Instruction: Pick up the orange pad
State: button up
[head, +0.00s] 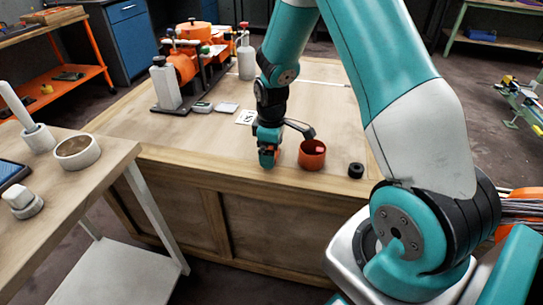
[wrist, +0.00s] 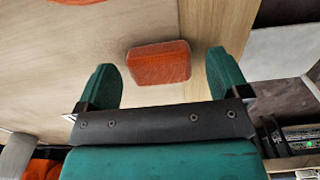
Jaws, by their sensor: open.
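The orange pad (wrist: 159,63) is a small block with rounded corners, seen in the wrist view on the pale wooden surface. It lies between the two green fingers of my gripper (wrist: 160,75), with a gap on either side. My gripper is open and holds nothing. In the head view my gripper (head: 268,160) points down close above the front edge of the wooden workbench (head: 330,110). An orange-red patch shows at the fingers there, but I cannot tell pad from gripper in that view.
An orange-red cup (head: 312,154) with something inside stands just right of my gripper. A small black ring (head: 356,170) lies further right. An orange machine (head: 183,65) with bottles stands at the back left. A side table (head: 100,170) with a round ring (head: 77,151) is at left.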

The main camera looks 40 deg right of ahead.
jog(key=shift+f, duration=0.25)
jog(key=c, duration=1.1)
jog(key=shift+o, duration=0.2)
jog(key=shift+r, duration=0.1)
notch_tip(320, 180, up, 20)
jog(key=p, duration=0.2)
jog(key=shift+p, duration=0.35)
jog(key=o, duration=0.4)
jog(key=shift+c, duration=1.4)
